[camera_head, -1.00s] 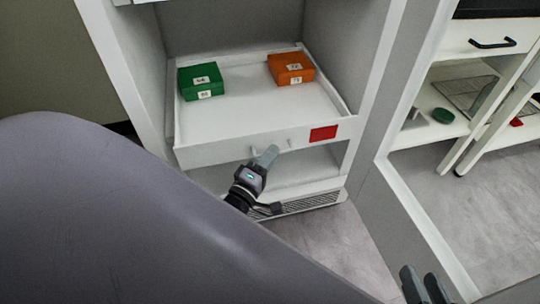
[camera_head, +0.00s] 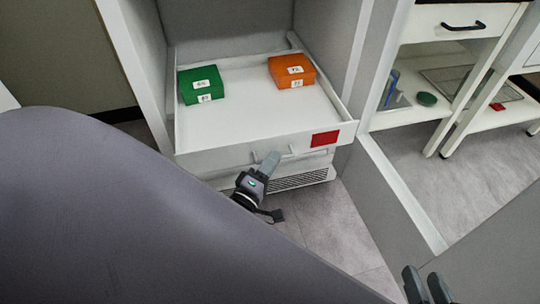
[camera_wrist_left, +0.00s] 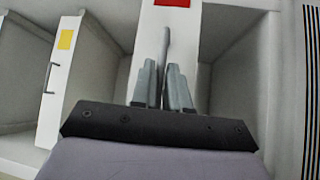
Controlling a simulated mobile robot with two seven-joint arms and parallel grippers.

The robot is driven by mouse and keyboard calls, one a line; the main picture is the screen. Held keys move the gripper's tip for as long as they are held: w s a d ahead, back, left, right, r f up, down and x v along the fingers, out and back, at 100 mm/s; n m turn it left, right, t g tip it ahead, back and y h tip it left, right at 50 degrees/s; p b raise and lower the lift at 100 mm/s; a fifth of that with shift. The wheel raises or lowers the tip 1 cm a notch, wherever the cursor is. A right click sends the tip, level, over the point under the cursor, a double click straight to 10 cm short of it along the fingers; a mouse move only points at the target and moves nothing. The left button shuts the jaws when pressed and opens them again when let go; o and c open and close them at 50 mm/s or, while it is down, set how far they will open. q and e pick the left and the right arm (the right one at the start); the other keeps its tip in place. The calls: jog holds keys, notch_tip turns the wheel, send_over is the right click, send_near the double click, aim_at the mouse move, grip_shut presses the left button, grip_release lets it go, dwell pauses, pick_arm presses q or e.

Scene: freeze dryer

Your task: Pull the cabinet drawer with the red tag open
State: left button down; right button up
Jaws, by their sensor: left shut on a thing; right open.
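The white drawer (camera_head: 253,147) with the red tag (camera_head: 325,138) stands pulled out of the cabinet in the head view. A green box (camera_head: 201,85) and an orange box (camera_head: 292,71) lie inside it. My left gripper (camera_head: 268,163) is at the drawer front, left of the red tag, shut on the drawer handle (camera_head: 287,153). In the left wrist view my left fingers (camera_wrist_left: 163,75) close around the handle, and the red tag shows at the top edge. My right gripper (camera_head: 427,287) is open and empty at the bottom right, away from the drawer.
The open cabinet door (camera_head: 400,190) stands right of the drawer. A white bench (camera_head: 440,65) with a black-handled drawer is at the right. A yellow-tagged drawer front (camera_wrist_left: 63,75) shows in the left wrist view. Grey floor (camera_head: 320,225) lies before the cabinet.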

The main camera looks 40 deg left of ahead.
pick_arm(q)
jog(key=shift+s+d, duration=0.95)
jog(key=shift+d, duration=0.2)
pick_arm(e)
jog(key=shift+s+d, duration=0.4)
jog(key=shift+d, duration=0.25)
pick_arm(q)
jog(key=c, duration=1.2)
grip_release()
jog(key=shift+r+p, duration=0.1)
jog(key=shift+p, duration=0.25)
